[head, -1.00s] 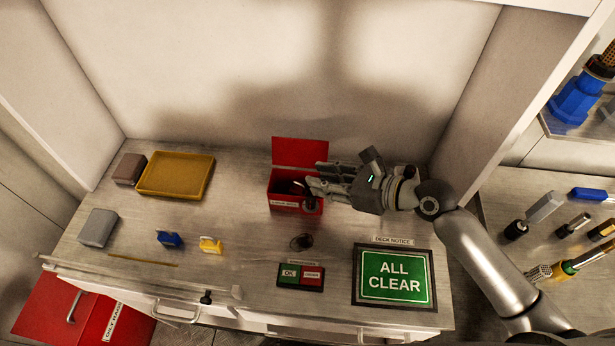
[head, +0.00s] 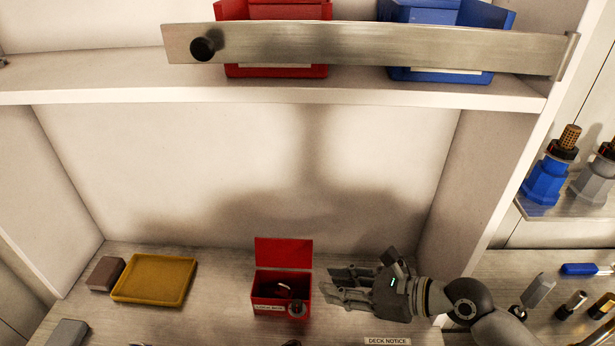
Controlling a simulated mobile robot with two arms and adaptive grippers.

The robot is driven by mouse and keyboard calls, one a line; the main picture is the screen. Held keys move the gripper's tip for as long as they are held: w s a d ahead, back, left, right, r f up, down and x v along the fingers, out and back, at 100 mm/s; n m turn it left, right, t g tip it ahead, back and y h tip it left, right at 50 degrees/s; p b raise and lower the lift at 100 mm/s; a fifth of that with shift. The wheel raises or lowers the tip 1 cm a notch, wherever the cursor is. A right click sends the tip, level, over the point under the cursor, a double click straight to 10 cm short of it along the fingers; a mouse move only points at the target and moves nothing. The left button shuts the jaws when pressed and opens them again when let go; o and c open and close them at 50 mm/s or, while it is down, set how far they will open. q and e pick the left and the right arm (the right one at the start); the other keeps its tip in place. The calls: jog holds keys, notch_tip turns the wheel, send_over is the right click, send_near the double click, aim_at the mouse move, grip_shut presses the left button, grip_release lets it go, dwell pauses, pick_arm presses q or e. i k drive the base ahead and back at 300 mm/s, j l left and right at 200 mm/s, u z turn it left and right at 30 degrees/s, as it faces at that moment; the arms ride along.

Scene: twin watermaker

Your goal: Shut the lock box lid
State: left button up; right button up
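The red lock box (head: 268,302) stands on the workbench in the lower middle of the head view. Its red lid (head: 284,252) stands up open at the back of the box. A small dark and light item shows inside, too small to name. A dark round item sits at the box's front right. My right gripper (head: 324,286) is just right of the box, its fingers spread apart and pointing left. It appears empty. My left gripper is not in view.
A yellow tray (head: 154,280) and a brown block (head: 106,273) lie left of the box. A shelf (head: 300,98) above holds a red bin (head: 275,72) and a blue bin (head: 441,76) behind a metal bar (head: 370,48). The bench between tray and box is clear.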

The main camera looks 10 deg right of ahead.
aim_at(269, 252)
jog(key=k, duration=1.5)
